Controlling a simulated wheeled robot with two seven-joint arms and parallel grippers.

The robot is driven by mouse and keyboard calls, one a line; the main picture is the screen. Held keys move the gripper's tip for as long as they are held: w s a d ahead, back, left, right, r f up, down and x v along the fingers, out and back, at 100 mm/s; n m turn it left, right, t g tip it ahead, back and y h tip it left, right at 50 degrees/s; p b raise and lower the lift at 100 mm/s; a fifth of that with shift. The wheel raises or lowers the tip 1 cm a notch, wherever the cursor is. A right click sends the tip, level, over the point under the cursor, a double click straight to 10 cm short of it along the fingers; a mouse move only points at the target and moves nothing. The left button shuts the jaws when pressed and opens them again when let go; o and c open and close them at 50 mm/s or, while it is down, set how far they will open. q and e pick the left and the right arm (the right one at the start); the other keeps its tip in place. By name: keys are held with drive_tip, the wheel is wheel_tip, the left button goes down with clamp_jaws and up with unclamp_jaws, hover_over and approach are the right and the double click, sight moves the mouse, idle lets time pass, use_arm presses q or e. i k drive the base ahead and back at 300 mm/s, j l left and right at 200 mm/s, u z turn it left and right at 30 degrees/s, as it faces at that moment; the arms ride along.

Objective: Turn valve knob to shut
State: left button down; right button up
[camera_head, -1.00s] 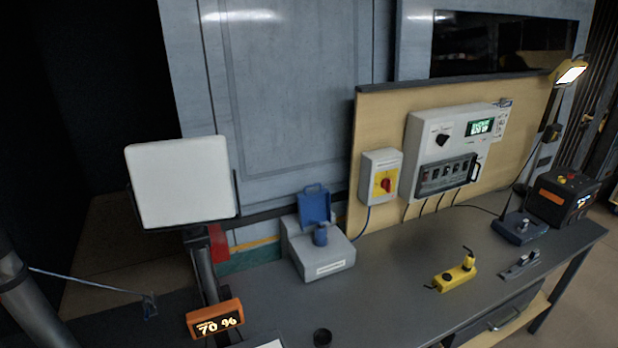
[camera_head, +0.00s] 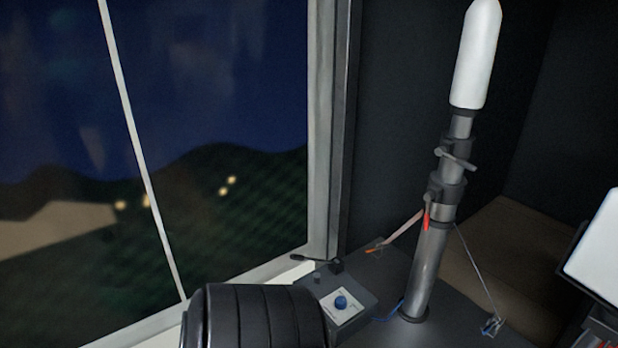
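A small blue round knob (camera_head: 341,302) sits on a white plate with small marks, on top of a dark box (camera_head: 368,290) at the bottom centre. It looks like the valve knob. The marks are too small to read, so I cannot tell its setting. A smaller dark knob (camera_head: 317,279) sits near it on the box's left part. Neither of my grippers is in view.
A mast (camera_head: 428,265) with a white rounded top (camera_head: 477,55) and a red strip stands just right of the box. A black ribbed rounded thing (camera_head: 255,315) rises in front at the left. A window (camera_head: 210,120) fills the left. A white panel (camera_head: 597,255) is at the right edge.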

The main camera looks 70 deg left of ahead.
sight(341, 303)
drive_tip(key=u, duration=2.15)
